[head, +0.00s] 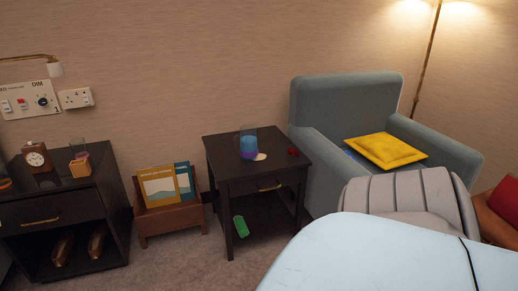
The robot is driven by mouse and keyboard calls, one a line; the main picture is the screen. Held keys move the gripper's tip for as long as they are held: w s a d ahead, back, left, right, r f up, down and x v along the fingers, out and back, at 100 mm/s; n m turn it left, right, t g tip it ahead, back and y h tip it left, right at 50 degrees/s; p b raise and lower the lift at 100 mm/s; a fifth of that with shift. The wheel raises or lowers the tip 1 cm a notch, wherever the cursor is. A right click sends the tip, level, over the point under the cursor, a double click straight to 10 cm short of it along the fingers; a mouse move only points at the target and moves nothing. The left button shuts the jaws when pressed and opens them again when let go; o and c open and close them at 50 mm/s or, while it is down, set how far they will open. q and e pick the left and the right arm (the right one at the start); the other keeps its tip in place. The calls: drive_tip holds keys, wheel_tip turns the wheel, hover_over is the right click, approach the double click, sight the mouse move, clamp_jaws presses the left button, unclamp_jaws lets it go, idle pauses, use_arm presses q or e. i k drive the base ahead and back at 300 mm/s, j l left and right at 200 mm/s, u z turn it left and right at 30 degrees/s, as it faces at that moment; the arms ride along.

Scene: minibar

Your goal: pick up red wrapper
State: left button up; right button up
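A small red crumpled item (293,152), which looks like the red wrapper, lies on the dark side table (225,165) near its right side. The table stands just left of the blue-grey armchair. A glass with blue and purple contents (248,144) and a small cream disc (260,157) are to the left of the red item. Neither of my grippers shows in the head view.
A blue-grey armchair (340,98) holds a yellow cushion (385,150). A wooden box (172,217) with books stands left of the table. A dark cabinet (52,208) is far left. A green tag-like item (241,226) is below the table's drawer. A large pale blue surface fills the bottom right.

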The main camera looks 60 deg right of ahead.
sight(290, 151)
drive_tip(key=z, duration=2.3)
